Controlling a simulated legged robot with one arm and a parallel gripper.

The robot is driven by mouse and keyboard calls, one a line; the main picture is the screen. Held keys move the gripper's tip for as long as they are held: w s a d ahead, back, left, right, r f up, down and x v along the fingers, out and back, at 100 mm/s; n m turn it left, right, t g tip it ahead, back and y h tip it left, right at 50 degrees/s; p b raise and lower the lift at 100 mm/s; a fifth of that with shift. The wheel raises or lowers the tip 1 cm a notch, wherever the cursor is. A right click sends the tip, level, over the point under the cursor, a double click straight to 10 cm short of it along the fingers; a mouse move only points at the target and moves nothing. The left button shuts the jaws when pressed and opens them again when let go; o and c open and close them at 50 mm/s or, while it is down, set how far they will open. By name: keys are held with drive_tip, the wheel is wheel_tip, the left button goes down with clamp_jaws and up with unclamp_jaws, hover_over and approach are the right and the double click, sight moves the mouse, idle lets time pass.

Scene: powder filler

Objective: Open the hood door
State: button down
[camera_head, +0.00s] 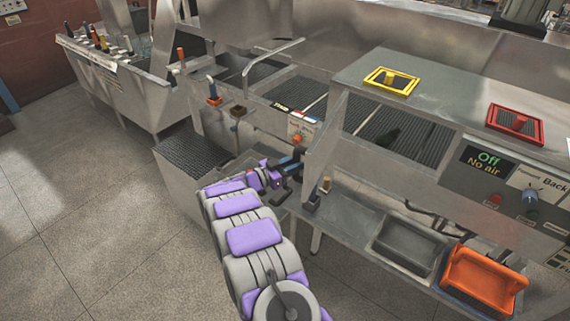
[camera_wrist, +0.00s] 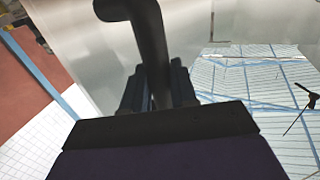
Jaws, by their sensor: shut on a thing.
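My gripper (camera_head: 288,168) is at the end of my purple and grey arm, low beside the steel hood (camera_head: 440,80) in the head view. In the wrist view its dark fingers (camera_wrist: 157,88) are closed around a dark, bent bar handle (camera_wrist: 150,38). Behind the handle is a smooth grey metal surface (camera_wrist: 85,45), which looks like the door panel. In the head view a narrow steel panel (camera_head: 322,145) stands upright just right of my gripper, seemingly the hood door seen nearly edge-on. The handle's grip point is too small to make out there.
A steel counter (camera_head: 345,222) with a grey tray (camera_head: 408,246) and an orange bin (camera_head: 483,278) lies to the right. A control panel reads "Off, No air". A grated step (camera_head: 190,155) stands left of my gripper. Open floor (camera_head: 110,230) lies at left.

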drive_tip(key=shift+w+d+r, duration=0.1)
drive_tip(key=shift+d+r, duration=0.1)
drive_tip(key=shift+d, duration=0.4)
drive_tip(key=c, duration=1.3)
unclamp_jaws()
drive_tip(key=shift+w, duration=0.1)
drive_tip(key=o, duration=0.4)
drive_tip(key=shift+w+f, duration=0.5)
drive_tip(key=shift+w, duration=0.15)
drive_tip(key=shift+c, duration=0.2)
drive_tip(key=shift+a, duration=0.15)
drive_tip(key=shift+s+a+r, duration=0.2)
drive_tip(key=shift+s+a, duration=0.15)
drive_tip(key=shift+a, duration=0.05)
drive_tip(key=b+v, duration=0.1)
drive_tip(key=v, duration=1.6)
drive_tip(key=shift+w+f, duration=0.1)
drive_tip(key=shift+w, duration=0.05)
